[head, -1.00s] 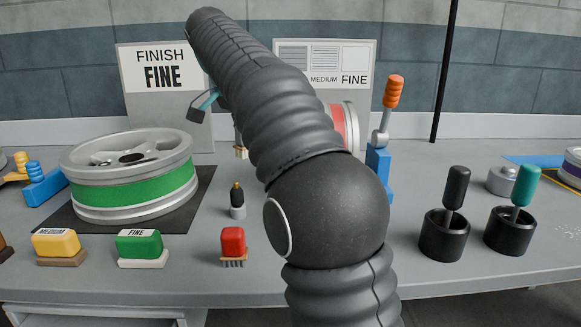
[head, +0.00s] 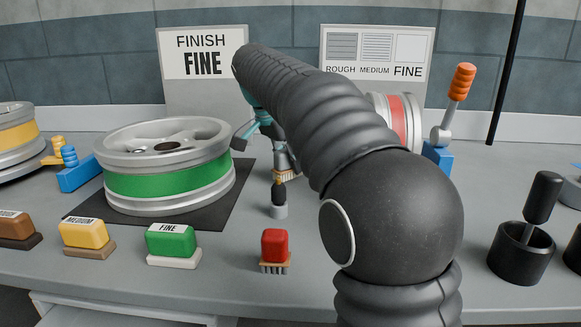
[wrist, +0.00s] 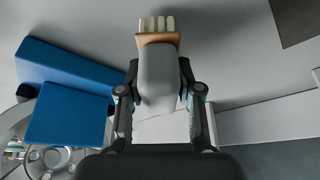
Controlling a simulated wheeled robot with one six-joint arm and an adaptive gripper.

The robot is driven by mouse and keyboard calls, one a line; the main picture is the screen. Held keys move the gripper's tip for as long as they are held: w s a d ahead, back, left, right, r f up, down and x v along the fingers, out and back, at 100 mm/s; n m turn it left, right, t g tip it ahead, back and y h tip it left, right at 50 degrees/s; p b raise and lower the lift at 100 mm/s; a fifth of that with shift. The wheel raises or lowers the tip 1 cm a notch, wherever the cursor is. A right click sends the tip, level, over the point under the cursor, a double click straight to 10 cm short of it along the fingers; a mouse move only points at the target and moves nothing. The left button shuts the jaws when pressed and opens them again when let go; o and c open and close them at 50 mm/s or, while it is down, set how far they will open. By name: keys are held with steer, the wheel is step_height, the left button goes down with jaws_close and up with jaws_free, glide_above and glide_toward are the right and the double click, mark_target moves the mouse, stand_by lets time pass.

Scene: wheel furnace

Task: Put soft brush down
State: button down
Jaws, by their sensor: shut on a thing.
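The soft brush (wrist: 158,78) has a grey body, a tan band and pale bristles. My gripper (wrist: 158,90) is shut on its grey body in the wrist view, with a finger on each side. The bristles point away from the gripper, toward the top of that picture. In the head view the brush (head: 286,164) shows partly behind my arm, bristles down, at the back of the grey bench (head: 215,285). It appears just behind or above a small dark-topped piece (head: 279,200); I cannot tell whether it touches the bench.
A wheel with a green band (head: 168,180) lies on a dark mat left of the brush. A red brush (head: 275,247) and coloured blocks stand along the front. A wheel with a red band (head: 400,117) is partly hidden at the right.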

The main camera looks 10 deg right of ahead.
steer(key=shift+f, duration=0.4)
steer(key=shift+f, duration=0.1)
steer(key=c, duration=1.2)
jaws_free()
steer(key=shift+f, duration=0.1)
steer(key=o, duration=0.4)
steer(key=shift+o, duration=0.2)
